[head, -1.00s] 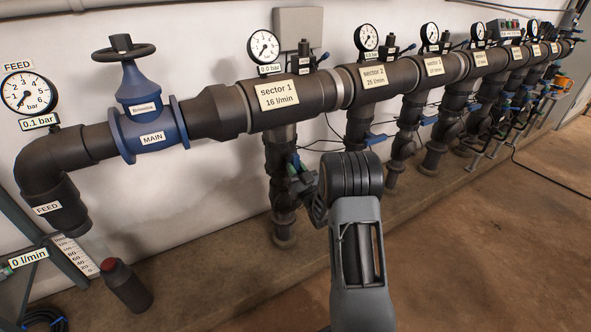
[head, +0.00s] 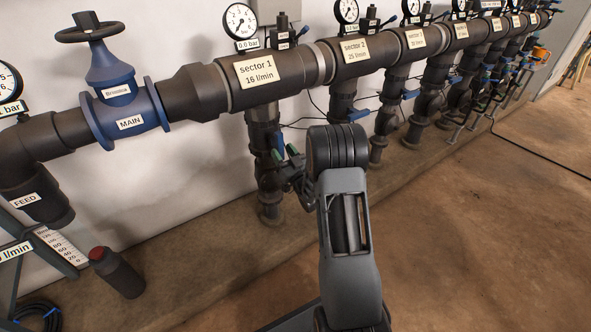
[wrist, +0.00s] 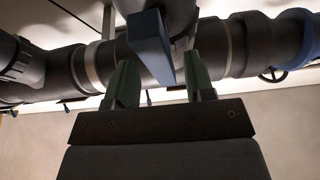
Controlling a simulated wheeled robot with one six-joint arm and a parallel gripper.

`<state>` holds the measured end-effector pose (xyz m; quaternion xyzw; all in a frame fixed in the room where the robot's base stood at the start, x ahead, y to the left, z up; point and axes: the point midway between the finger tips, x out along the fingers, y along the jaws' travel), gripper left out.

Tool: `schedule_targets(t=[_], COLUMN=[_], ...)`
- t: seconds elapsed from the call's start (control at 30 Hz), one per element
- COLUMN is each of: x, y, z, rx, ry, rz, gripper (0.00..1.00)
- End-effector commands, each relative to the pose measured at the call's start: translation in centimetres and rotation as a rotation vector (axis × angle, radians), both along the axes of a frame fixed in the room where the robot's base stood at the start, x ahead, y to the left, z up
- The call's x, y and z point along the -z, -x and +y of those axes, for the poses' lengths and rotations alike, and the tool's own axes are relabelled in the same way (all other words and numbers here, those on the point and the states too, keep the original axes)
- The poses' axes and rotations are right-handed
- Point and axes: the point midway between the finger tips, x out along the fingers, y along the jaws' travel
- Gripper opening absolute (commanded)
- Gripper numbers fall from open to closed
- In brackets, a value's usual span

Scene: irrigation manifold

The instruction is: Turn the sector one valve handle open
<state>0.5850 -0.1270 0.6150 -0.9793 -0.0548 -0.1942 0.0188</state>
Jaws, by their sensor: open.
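The sector 1 pipe carries a label (head: 255,71) reading "sector 1, 16 l/min", and its dark drop pipe (head: 268,190) runs down from it. In the wrist view a blue valve handle (wrist: 150,46) shows large, just beyond my fingertips and in line with the gap between them. My gripper (wrist: 162,84) is open, with a green pad on each finger and nothing held. In the head view my gripper (head: 285,154) is at the sector 1 drop pipe.
The blue MAIN valve (head: 122,98) is to the left. The sector 1 gauge (head: 240,20) reads 0.0 bar. The sector 2 drop pipe with its blue handle (head: 357,115) is to the right. A dark bottle with a red cap (head: 118,272) stands at lower left. The floor at right is clear.

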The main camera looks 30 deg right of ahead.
Motion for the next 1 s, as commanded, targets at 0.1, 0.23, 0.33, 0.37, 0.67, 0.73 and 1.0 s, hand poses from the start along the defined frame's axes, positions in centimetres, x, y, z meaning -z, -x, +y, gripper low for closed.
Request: schedule_targets(t=[0.1, 0.23, 0.33, 0.37, 0.67, 0.73, 1.0], x=[0.9, 1.9, 2.7, 2.9, 4.1, 4.2, 4.3], y=[2.4, 4.8, 6.5, 7.0, 9.9, 10.2, 10.3], z=[-0.4, -0.7, -0.9, -0.9, -1.2, -1.2, -1.2], rx=[0.003, 0.005, 0.004, 0.005, 0.002, 0.002, 0.002], ry=[-0.002, -0.001, -0.001, -0.002, 0.000, 0.000, 0.000], rz=[0.005, 0.004, 0.004, 0.003, 0.001, 0.000, -0.001], gripper=[0.49, 0.49, 0.49, 0.49, 0.49, 0.49, 0.49])
